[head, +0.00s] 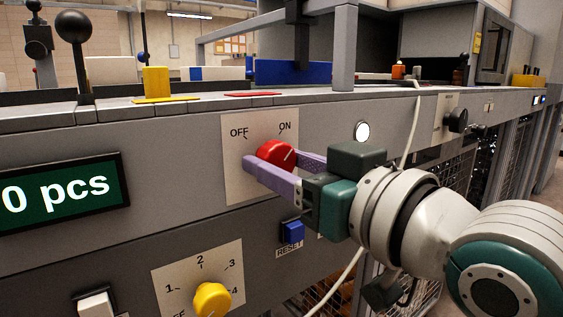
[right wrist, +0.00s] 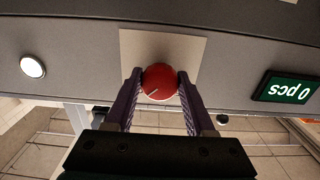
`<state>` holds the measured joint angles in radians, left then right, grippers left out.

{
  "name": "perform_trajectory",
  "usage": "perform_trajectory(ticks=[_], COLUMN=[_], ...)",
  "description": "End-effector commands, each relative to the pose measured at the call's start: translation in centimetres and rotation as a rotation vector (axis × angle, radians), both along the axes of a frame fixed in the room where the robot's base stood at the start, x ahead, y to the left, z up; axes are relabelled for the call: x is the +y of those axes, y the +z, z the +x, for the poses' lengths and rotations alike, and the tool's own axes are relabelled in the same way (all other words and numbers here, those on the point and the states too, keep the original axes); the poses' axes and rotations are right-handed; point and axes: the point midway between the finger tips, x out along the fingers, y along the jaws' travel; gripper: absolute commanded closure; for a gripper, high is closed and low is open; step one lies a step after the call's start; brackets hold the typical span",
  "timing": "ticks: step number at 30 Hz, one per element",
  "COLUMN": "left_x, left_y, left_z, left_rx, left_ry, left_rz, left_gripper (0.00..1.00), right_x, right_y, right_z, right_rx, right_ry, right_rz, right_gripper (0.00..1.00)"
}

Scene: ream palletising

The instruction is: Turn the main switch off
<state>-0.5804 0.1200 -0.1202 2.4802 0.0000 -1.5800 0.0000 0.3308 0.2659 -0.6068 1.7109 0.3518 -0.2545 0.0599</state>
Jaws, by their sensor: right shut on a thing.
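The main switch is a round red knob (head: 276,154) on a pale plate (head: 236,180) marked OFF at left and ON at right. Its white pointer line slants up and right, toward ON. My right gripper (head: 272,165) is shut on the knob, with one purple finger on each side of it. In the right wrist view the red knob (right wrist: 159,82) sits between the two fingertips (right wrist: 160,86), in front of the plate. My left gripper is not in view.
Below the plate are a blue RESET button (head: 293,232) and a yellow selector knob (head: 212,300). A green display (head: 62,192) reads "0 pcs". A lit white lamp (head: 362,131) is at right. A black ball-topped lever (head: 74,40) stands on the ledge at left.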

Motion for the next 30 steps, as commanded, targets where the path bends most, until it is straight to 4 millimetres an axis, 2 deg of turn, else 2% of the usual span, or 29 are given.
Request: perform_trajectory(ticks=[1, 4, 5, 17, 30], left_x=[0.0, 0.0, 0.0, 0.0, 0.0], left_y=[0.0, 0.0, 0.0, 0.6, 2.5], left_z=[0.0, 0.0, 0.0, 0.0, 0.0], left_rx=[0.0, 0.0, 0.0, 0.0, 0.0], left_ry=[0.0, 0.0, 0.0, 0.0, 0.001], left_rz=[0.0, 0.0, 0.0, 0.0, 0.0], left_gripper=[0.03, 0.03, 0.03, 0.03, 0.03], right_x=[0.0, 0.0, 0.0, 0.0, -0.1], right_y=[0.0, 0.0, 0.0, 0.1, 0.3], right_z=[0.0, 0.0, 0.0, 0.0, 0.1], right_rx=[0.0, 0.0, 0.0, -0.049, -0.266], right_ry=[0.0, 0.0, 0.0, 0.0, 0.0], right_rz=[0.0, 0.0, 0.0, -0.069, -0.367], right_gripper=[0.88, 0.99, 1.0, 1.0, 1.0])
